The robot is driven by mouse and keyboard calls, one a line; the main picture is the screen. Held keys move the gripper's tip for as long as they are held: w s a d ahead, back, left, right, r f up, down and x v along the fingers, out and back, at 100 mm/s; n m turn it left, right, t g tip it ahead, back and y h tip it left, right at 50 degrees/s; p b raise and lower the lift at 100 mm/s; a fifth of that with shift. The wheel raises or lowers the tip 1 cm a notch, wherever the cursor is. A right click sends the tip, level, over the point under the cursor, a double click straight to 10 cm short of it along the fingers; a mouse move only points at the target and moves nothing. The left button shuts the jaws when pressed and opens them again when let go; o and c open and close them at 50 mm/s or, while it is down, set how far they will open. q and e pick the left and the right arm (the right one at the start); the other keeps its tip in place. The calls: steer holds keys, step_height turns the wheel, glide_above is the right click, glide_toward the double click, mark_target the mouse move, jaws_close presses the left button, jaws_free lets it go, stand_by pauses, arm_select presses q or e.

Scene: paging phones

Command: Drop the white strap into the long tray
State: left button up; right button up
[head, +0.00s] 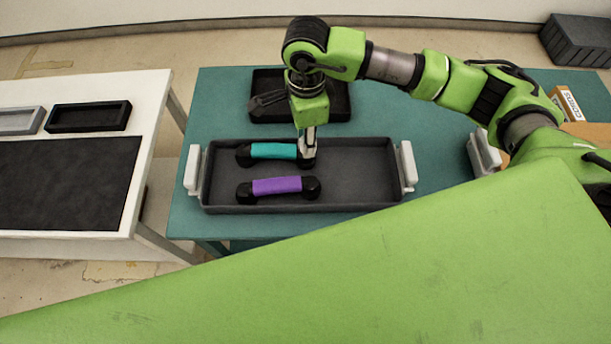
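The long dark grey tray (360,203) with a pale handle at each end lies on the teal table. Inside it lie a handset with a teal strap (273,151) and, nearer me, one with a purple strap (277,186); both have black ends. My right gripper (308,150) points down over the tray, at the right end of the teal-strapped handset. A pale upright piece shows at its tip; I cannot tell whether it is the fingers or a white strap. No white strap can be made out clearly elsewhere. My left gripper is not in view.
A black tray (340,113) stands behind the long tray, partly hidden by my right arm. A white table (152,100) at the left bears a dark mat and two small trays. The long tray's right half is bare. A dark crate (577,42) is at the back right.

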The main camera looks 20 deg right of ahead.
steer(key=o, duration=0.9)
steer(key=shift+c, duration=0.2)
steer(key=shift+r, duration=0.15)
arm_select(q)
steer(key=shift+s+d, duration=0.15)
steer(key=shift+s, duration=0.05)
arm_select(e)
step_height(320, 180, up, 12)
steer(key=shift+f, duration=0.2)
